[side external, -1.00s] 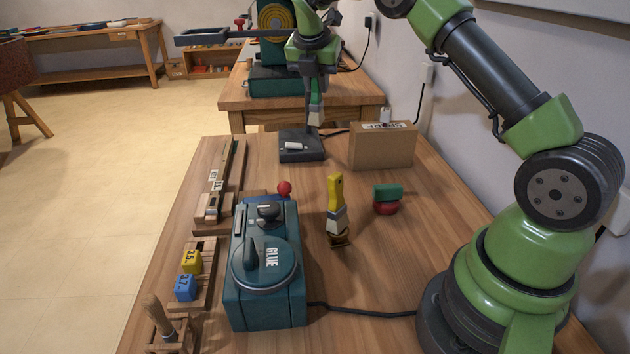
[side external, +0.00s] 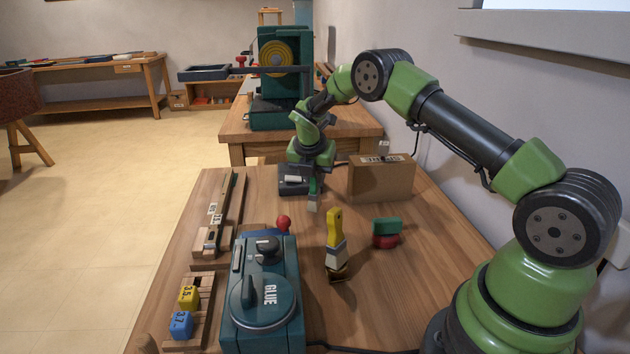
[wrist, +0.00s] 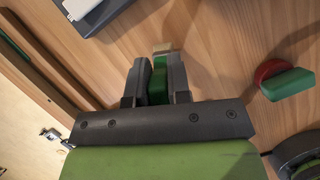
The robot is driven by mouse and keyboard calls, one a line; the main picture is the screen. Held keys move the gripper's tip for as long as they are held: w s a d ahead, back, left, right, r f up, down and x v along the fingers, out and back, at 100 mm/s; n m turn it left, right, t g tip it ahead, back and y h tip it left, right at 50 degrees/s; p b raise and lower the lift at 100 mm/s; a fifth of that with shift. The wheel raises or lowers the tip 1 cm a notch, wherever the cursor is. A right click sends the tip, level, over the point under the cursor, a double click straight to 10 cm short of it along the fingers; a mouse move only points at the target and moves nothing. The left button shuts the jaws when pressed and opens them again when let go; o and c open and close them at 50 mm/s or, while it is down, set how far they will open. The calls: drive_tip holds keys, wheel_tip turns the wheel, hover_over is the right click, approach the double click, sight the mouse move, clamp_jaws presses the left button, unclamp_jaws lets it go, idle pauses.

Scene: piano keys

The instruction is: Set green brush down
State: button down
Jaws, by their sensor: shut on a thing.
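My gripper (side external: 314,180) points down over the middle of the workbench, beyond the glue machine. It is shut on the green brush (side external: 313,196). In the wrist view, the green handle (wrist: 158,82) sits between both dark fingers, and a pale end (wrist: 163,47) sticks out past them. The pale end is low over the wood; I cannot tell whether it touches. A yellow-handled brush (side external: 334,230) stands nearly upright nearer the camera.
The teal glue machine (side external: 262,325) stands at the front. A dark pad with a white piece (side external: 292,181) lies just behind the gripper. A cardboard box (side external: 380,180) and a green-and-red item (side external: 386,233) are to the right.

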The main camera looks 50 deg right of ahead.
drive_tip(key=shift+f, duration=0.7)
drive_tip(key=shift+f, duration=0.1)
drive_tip(key=c, duration=1.1)
unclamp_jaws()
